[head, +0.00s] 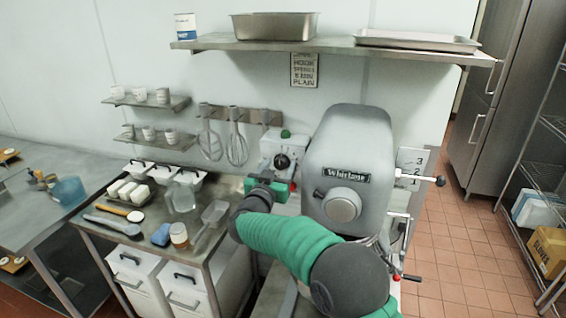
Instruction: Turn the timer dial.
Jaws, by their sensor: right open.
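The timer dial (282,161) is a small round black knob on the front of a light grey control box, left of the big grey mixer (346,150). My right arm comes in from the bottom right with a green sleeve. My right gripper (267,183) is open just below and slightly left of the dial. It appears apart from the dial, though its depth is hard to judge. The gripper and wrist hide the lower part of the control box. My left gripper is not in view.
A green knob (285,133) tops the control box; a red piece (292,187) shows by my gripper. Whisks (236,150) hang behind. A steel table (150,240) with tubs, a jar and scoops stands left. A red-tipped lever (405,277) is at the mixer's lower right.

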